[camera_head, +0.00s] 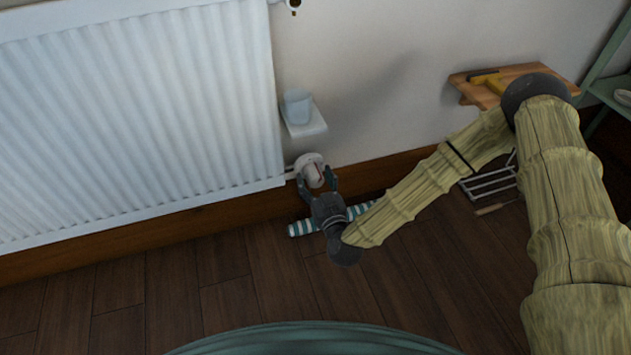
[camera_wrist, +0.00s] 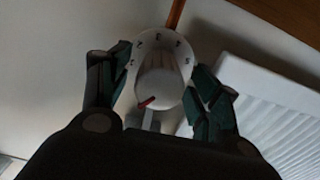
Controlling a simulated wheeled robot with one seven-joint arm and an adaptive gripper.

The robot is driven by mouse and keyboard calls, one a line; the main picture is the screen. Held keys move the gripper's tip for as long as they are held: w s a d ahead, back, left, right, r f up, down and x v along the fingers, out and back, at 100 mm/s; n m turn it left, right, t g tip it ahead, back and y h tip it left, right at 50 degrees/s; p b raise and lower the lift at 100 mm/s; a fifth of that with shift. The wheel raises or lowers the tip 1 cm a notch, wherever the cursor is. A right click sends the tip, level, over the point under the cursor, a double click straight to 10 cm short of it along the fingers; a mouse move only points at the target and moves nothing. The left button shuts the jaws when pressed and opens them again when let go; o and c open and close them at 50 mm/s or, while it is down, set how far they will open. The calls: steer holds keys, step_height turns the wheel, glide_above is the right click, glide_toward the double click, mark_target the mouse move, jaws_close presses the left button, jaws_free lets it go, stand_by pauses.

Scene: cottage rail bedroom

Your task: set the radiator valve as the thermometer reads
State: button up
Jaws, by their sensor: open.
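The radiator valve (camera_head: 312,169) is a white round knob at the lower right corner of the radiator (camera_head: 150,110). In the wrist view the valve (camera_wrist: 160,75) shows a dial with numbers around its rim and a red pointer mark (camera_wrist: 147,102) at its lower left side. My gripper (camera_head: 317,181) is open, with its dark fingers on either side of the valve. In the wrist view my gripper's fingertips (camera_wrist: 160,84) flank the knob; I cannot tell whether they touch it. I cannot make out a thermometer in either view.
A striped roll (camera_head: 361,209) lies by the skirting. A wooden shelf (camera_head: 540,71) with tools and a wire rack (camera_head: 492,184) are at right. Floor at left is clear.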

steer(key=c, duration=1)
